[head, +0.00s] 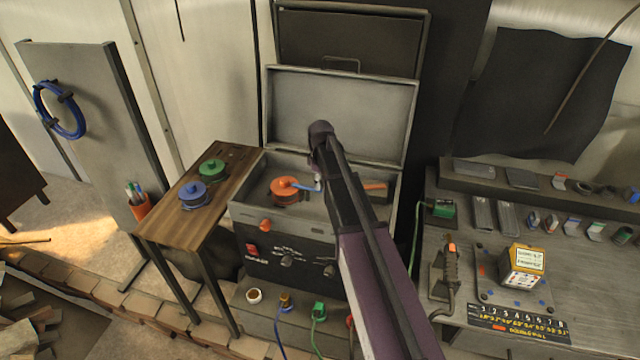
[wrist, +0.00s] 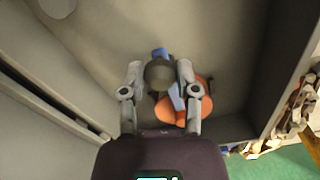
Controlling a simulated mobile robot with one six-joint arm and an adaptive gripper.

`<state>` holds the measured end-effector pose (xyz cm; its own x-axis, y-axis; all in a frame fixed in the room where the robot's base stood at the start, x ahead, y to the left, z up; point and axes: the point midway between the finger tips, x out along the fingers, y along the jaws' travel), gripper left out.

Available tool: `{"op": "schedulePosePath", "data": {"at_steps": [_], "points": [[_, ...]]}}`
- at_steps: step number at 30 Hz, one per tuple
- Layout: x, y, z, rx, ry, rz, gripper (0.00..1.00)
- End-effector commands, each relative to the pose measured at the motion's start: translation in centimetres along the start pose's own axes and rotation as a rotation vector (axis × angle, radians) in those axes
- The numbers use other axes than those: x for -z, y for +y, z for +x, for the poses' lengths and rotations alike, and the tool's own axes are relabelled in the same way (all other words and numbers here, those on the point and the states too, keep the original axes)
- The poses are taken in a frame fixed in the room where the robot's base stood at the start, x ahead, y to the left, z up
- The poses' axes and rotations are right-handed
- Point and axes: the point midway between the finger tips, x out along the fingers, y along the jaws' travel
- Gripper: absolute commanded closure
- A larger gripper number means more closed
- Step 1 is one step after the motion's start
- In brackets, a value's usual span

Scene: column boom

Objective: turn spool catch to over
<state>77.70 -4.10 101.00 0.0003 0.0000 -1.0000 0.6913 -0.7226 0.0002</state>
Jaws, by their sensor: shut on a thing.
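The orange spool (head: 285,191) sits inside the open box of the machine (head: 325,225). The blue spool catch (head: 302,186) reaches from the spool's top toward the right, lying about flat. In the wrist view the catch (wrist: 175,96) runs from the orange spool (wrist: 190,108) to a dark grey round end between my fingers. My gripper (wrist: 160,73) is shut on that end, one finger on each side. In the head view my arm hides most of the gripper and part of the box's inside.
The box's raised lid (head: 350,110) stands behind the spool. An orange bar (head: 375,186) lies right of my arm. The wooden side table (head: 215,215) holds a green spool (head: 213,169) and a blue spool (head: 194,194). A cluttered grey bench (head: 465,215) stands at right.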

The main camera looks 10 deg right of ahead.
Motion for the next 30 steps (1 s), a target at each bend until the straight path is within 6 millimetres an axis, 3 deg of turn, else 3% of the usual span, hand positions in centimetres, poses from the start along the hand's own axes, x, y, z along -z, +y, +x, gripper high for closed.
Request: {"op": "schedulePosePath", "data": {"at_steps": [16,17,20,30], "points": [[0.07,0.13,0.01,0.001,0.000,-0.039,1.00],[0.07,0.14,0.01,0.000,0.000,-0.039,0.53],[0.07,0.14,0.01,0.000,0.000,-0.038,0.24],[0.07,0.14,0.00,0.000,0.000,-0.037,0.24]]}}
